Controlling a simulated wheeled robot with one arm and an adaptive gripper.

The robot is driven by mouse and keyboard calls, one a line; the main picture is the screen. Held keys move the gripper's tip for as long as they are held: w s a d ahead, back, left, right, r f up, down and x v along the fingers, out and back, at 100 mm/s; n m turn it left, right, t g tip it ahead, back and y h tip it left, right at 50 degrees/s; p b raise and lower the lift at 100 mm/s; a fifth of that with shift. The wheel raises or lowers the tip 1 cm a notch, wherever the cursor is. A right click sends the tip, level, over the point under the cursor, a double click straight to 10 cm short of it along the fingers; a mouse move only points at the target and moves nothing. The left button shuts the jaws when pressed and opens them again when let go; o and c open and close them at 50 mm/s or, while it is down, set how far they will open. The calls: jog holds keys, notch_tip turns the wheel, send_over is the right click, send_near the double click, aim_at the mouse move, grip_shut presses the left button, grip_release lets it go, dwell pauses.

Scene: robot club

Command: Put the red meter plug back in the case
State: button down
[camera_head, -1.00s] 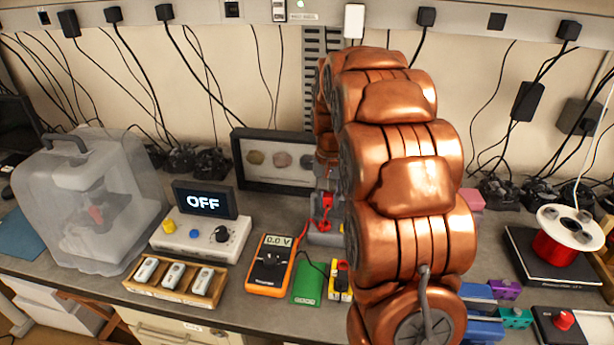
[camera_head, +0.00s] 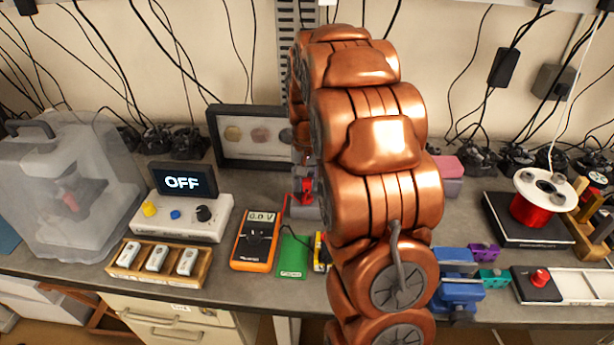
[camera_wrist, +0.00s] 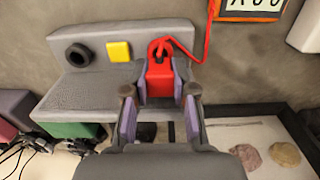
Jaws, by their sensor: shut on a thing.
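The red meter plug (camera_wrist: 160,76) is between the two fingers of my gripper (camera_wrist: 160,94), which is shut on it in the wrist view. A red lead runs from the plug towards the orange meter (camera_head: 255,239), whose display edge (camera_wrist: 252,5) shows in the wrist view. Behind the plug is a grey stepped body (camera_wrist: 88,88), seemingly the case, with a black ring (camera_wrist: 79,55) and a yellow square (camera_wrist: 118,51). The plug overlaps it; I cannot tell whether it is seated. In the head view the grey body (camera_head: 302,211) is partly hidden behind my arm.
A framed stone display (camera_head: 215,150) stands behind the work spot. A green board (camera_head: 293,257) lies right of the meter. A control box with an OFF screen (camera_head: 183,181) and a wooden tray (camera_head: 150,279) are at left. Blue clamps (camera_head: 458,285) and a red spool (camera_head: 535,212) are at right.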

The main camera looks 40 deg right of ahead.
jog(key=shift+f, duration=0.4)
jog(key=shift+f+b, duration=0.15)
jog(key=shift+b, duration=0.75)
dwell(1.6)
jog(key=shift+a+f+b, duration=0.1)
jog(key=shift+f+b, duration=0.65)
jog(key=shift+b, duration=0.5)
dwell(1.8)
jog(key=c, duration=0.9)
grip_release()
jog(key=shift+o, duration=0.2)
notch_tip(320, 180, up, 12)
